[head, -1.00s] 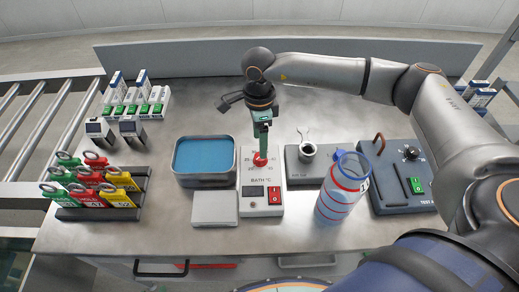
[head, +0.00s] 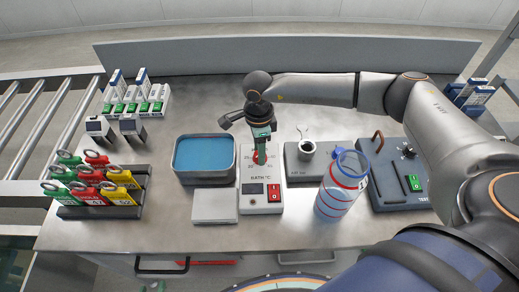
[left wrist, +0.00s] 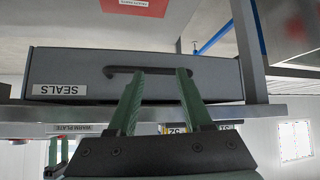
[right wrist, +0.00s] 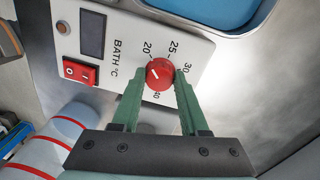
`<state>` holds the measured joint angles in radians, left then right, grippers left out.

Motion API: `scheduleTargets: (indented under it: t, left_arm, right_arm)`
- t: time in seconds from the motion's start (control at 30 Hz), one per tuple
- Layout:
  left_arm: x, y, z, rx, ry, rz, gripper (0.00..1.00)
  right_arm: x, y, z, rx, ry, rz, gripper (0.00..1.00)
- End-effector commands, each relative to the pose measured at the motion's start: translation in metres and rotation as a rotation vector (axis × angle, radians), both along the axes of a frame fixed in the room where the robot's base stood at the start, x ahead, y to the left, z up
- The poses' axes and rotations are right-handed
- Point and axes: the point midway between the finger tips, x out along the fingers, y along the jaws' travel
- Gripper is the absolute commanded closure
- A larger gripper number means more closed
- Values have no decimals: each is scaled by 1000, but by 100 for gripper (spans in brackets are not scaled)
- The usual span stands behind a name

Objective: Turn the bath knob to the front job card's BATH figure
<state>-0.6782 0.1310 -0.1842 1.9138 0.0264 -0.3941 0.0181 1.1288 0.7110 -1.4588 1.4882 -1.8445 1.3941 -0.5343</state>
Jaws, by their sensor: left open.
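The red bath knob (right wrist: 159,73) sits on the white BATH °C box (right wrist: 125,30), with a dial of figures around it. It also shows in the head view (head: 259,158). My right gripper (right wrist: 160,72) has one finger on each side of the knob, seemingly touching it. The knob's white mark is visible; the figure it points to is unclear. My left gripper (left wrist: 160,71) is open and empty before the handle of the SEALS drawer (left wrist: 70,75); only its tips show at the head view's bottom edge. I cannot identify the front job card or read its BATH figure.
A blue-filled tray (head: 205,177) stands left of the box and a clear red-ringed bottle (head: 341,187) to its right. A rack (head: 98,211) of green, red and yellow tags is at the left. A dark test unit (head: 400,180) is at the right.

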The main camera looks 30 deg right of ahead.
Motion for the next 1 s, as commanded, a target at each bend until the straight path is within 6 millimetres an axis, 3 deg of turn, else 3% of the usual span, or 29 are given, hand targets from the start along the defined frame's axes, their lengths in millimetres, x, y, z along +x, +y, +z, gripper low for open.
scheduleTargets:
  t: [0.03,0.37,0.73,1.0]
  left_arm:
    - [0,0,0,0,0,0,50]
    - [0,0,0,0,-1,0,50]
    - [0,0,-1,0,-1,0,50]
    - [0,0,-4,0,-1,0,50]
  right_arm:
    - [0,0,0,0,0,0,64]
    - [0,0,0,0,1,0,100]
    - [0,0,0,1,1,-26,100]
    - [0,0,0,1,0,-169,100]
